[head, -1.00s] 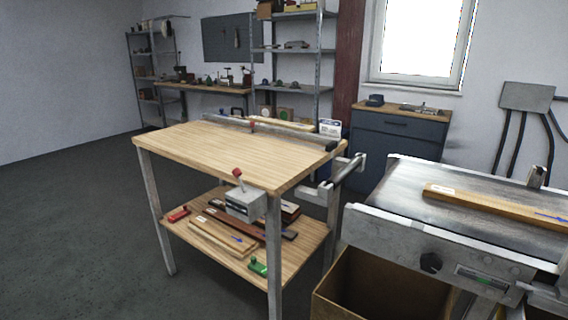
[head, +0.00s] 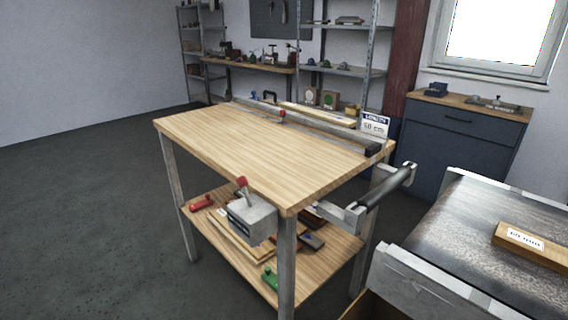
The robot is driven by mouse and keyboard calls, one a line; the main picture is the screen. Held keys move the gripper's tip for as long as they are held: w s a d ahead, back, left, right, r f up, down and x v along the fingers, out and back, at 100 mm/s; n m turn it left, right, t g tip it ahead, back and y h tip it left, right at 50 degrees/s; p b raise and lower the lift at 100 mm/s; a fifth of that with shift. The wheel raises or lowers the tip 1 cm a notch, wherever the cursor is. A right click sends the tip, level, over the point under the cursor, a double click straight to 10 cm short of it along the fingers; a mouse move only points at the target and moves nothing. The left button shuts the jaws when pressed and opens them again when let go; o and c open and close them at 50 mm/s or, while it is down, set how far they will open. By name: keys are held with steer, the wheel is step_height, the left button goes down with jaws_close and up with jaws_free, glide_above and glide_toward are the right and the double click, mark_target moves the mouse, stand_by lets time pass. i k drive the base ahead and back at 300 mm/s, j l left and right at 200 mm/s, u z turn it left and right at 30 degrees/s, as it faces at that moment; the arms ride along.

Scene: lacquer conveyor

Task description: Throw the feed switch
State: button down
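The likely feed switch is a grey box (head: 252,219) fixed at the near corner of the wooden table, just below its top. A short lever with a red knob (head: 241,182) stands up from the box and leans a little to the left. The conveyor (head: 452,228) with a dark belt lies at the lower right. A wooden bar with a white label (head: 525,239) lies on the belt. My gripper is not in view.
The table (head: 250,150) has a bare top with a metal fence, a red stop and a "60 cm" sign (head: 374,125) at its back edge. Its lower shelf holds boards and red and green tools. Open floor (head: 90,220) lies to the left.

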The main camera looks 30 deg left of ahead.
mark_target(243, 182)
steer(key=i+j+z, duration=0.2)
steer(key=j, duration=0.6)
steer(key=i+j+z, duration=0.15)
steer(key=j, duration=0.7)
steer(key=j+z, duration=0.2)
steer(key=j, duration=1.45)
steer(key=i+j, duration=0.15)
steer(key=j, duration=0.6)
steer(key=k+j+u, duration=0.15)
steer(key=j, duration=0.3)
steer(key=k+j+u, duration=0.15)
steer(key=j, duration=0.35)
steer(key=j+u, duration=0.15)
steer(key=j, duration=0.35)
steer(key=k, duration=0.05)
